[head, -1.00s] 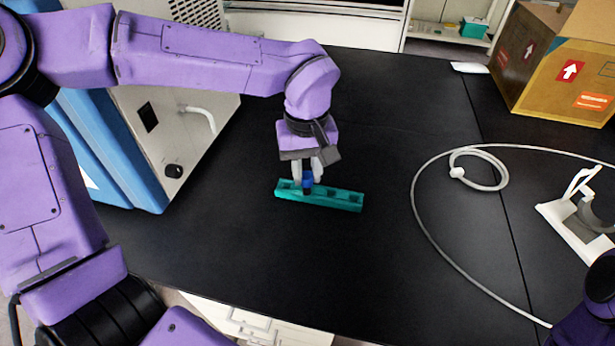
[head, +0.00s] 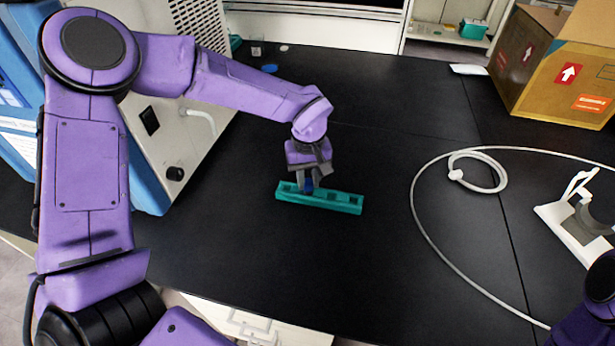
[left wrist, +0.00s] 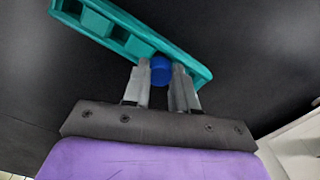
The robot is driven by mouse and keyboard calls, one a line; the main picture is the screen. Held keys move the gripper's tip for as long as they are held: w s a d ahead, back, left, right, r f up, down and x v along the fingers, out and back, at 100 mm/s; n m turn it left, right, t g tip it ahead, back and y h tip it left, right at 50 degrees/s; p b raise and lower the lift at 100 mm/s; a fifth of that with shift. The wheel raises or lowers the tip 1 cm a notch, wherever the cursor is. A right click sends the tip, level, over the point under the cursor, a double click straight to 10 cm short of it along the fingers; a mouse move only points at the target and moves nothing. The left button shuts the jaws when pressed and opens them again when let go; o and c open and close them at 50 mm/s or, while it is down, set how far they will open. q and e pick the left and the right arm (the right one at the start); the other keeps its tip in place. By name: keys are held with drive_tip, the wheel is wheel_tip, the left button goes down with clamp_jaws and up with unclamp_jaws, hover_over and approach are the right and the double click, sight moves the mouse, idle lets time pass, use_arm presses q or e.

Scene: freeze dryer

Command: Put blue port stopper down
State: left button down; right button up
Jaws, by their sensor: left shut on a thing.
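The blue port stopper (head: 308,186) is between the fingers of my left gripper (head: 307,184), at the left half of a teal rack (head: 335,206) with several slots. In the left wrist view the stopper's round blue top (left wrist: 161,70) shows between the two grey fingers (left wrist: 161,85), in front of the teal rack (left wrist: 190,62). The left gripper is shut on it. The stopper's lower part is hidden, so I cannot tell how deep it sits in a slot. My right gripper is out of view; only a piece of that arm shows at lower right.
A white hose (head: 428,226) loops over the black bench (head: 400,260) at right. A white stand (head: 572,225) and a cardboard box (head: 555,70) are farther right. A flat blue disc (head: 270,68) lies at the back. The bench around the rack is clear.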

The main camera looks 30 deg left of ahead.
sight(308, 182)
use_arm(q)
drive_tip(key=shift+f, duration=0.1)
drive_tip(key=c, duration=0.9)
unclamp_jaws()
wheel_tip(308, 182, up, 12)
drive_tip(key=shift+r, duration=0.2)
